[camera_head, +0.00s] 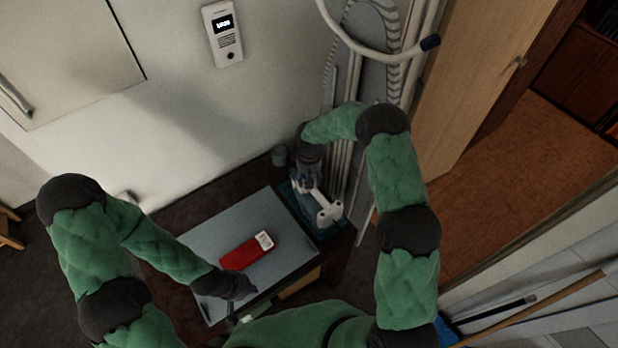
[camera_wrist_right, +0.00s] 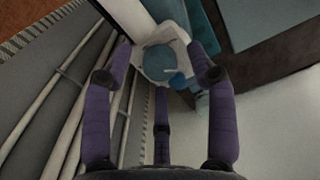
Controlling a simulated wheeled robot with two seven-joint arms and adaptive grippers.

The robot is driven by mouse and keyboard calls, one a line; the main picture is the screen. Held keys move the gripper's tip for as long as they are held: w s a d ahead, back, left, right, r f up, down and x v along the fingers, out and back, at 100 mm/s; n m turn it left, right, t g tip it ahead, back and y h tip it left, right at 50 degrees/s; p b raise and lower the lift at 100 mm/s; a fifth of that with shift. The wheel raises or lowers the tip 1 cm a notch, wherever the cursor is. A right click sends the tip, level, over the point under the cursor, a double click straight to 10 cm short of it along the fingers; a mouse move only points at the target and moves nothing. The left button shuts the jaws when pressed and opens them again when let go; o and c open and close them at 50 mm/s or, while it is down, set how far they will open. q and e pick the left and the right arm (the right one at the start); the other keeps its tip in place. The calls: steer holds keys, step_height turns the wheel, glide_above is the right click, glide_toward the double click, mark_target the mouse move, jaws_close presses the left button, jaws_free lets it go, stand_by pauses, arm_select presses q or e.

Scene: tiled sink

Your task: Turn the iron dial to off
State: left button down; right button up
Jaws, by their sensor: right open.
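The iron (camera_head: 328,214) is white and stands on a teal part at the far right end of the grey table. My right gripper (camera_head: 312,180) is close to the iron from behind in the head view. In the right wrist view, my right gripper (camera_wrist_right: 163,70) is open, with dark purple fingers on either side of the white iron body (camera_wrist_right: 172,42). A round teal dial-like part (camera_wrist_right: 158,58) and a small blue piece (camera_wrist_right: 178,79) show between the fingers. I cannot read the dial's setting.
A red item with a white end (camera_head: 245,252) lies on the grey tabletop (camera_head: 205,238). A wooden door (camera_head: 470,85) stands to the right.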

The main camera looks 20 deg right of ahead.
step_height(320, 180, up, 12)
stand_by(0.5)
steer(key=shift+f, duration=0.1)
